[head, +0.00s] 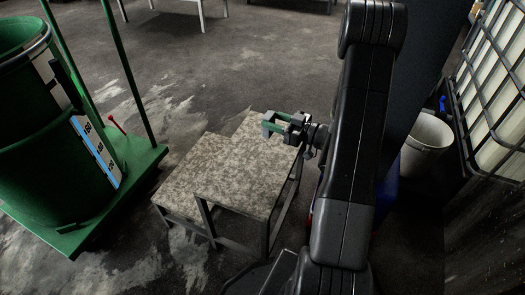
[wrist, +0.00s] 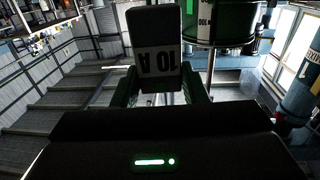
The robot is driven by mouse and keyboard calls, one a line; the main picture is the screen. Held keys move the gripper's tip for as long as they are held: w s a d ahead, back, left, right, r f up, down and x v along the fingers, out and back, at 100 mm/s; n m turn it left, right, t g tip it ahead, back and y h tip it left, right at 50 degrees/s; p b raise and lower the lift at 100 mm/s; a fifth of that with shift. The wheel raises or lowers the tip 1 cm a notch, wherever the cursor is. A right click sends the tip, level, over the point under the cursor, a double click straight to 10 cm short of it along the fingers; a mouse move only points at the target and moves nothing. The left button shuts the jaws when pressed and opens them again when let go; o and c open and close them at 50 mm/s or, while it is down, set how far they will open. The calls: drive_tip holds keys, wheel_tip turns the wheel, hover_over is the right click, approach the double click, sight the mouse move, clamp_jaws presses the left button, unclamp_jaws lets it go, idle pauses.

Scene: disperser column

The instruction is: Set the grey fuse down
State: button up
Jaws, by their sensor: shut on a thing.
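My gripper (head: 277,124) is shut on the grey fuse (wrist: 153,50). In the wrist view the fuse is a dark grey block with a white band marked "10 A", reading upside down, between the two green-sided fingers. In the head view my gripper is over the far right part of the speckled stepped stand (head: 232,182), near its upper edge. The fuse is small there and partly hidden by the fingers. I cannot tell how much gap there is between the fuse and the stand.
The stand's top looks bare. A green drum (head: 52,150) on a green base stands at the left, with a red-tipped lever (head: 116,124) beside it. A white bucket (head: 427,140) and a caged tank (head: 498,85) are at the right. Concrete floor is open behind.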

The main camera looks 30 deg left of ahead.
drive_tip(key=shift+s+a+f+n+g, duration=0.3)
drive_tip(key=shift+s+n+g, duration=0.1)
drive_tip(key=shift+g, duration=0.2)
drive_tip(key=b, duration=0.4)
hover_over(270, 159)
wheel_tip(270, 159, down, 10)
drive_tip(key=shift+r, duration=0.2)
drive_tip(key=shift+f, duration=0.25)
drive_tip(key=o, duration=1)
drive_tip(key=shift+r, duration=0.1)
drive_tip(key=shift+r, duration=0.3)
drive_tip(key=d+p, duration=0.1)
drive_tip(key=d, duration=0.3)
drive_tip(key=w+d+p, duration=0.1)
drive_tip(key=d, duration=0.7)
drive_tip(key=shift+w+f+p, duration=0.15)
drive_tip(key=shift+p, duration=0.25)
